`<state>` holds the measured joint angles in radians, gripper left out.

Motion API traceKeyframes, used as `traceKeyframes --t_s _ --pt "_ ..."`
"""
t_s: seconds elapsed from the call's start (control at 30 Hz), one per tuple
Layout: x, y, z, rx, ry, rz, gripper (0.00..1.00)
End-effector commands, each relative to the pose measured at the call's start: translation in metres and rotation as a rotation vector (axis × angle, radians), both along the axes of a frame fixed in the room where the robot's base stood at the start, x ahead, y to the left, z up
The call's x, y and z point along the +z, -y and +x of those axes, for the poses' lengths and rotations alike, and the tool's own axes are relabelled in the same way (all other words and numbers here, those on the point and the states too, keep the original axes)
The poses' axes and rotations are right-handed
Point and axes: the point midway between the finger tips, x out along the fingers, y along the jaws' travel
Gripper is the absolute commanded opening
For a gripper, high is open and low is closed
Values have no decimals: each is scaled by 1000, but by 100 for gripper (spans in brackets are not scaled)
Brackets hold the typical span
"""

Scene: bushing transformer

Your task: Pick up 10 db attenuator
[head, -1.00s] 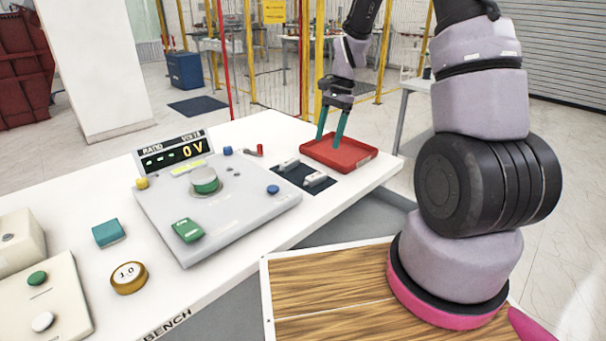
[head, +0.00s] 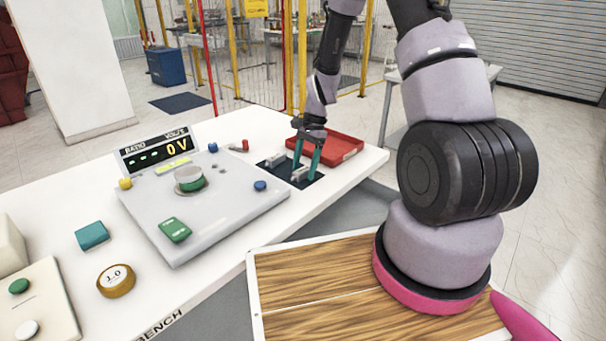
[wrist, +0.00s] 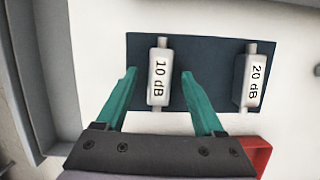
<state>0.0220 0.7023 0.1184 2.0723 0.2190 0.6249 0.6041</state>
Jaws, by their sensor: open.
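The 10 dB attenuator (wrist: 159,76) is a small white block with grey metal ends, lying on a dark mat (wrist: 205,50). It also shows in the head view (head: 301,174), partly hidden by my fingers. My gripper (wrist: 158,73) is open, with its green fingers on either side of the 10 dB block and gaps on both sides. It is over the mat in the head view (head: 305,178). The fingers do not visibly touch the block. The similar 20 dB attenuator (wrist: 252,78) lies to the right in the wrist view, outside the fingers.
A red tray (head: 345,150) sits behind the mat at the bench's right end. A grey panel (head: 245,200) with a display (head: 158,148), a green block (head: 174,230) and small knobs stands left of the mat. A teal block (head: 92,235) and round 1.0 piece (head: 116,280) lie nearer.

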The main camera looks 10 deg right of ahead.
Motion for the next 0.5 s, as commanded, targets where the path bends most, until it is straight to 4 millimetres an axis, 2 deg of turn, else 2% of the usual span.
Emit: traceKeyframes --t_s 0.2,0.27,0.3,0.4,0.5 --pt "-1 0 0 0 1 0 70" --pt "-1 0 0 0 1 0 51" --pt "-1 0 0 0 1 0 36" --pt "-1 0 0 0 1 0 0" --pt "-1 0 0 0 1 0 0"
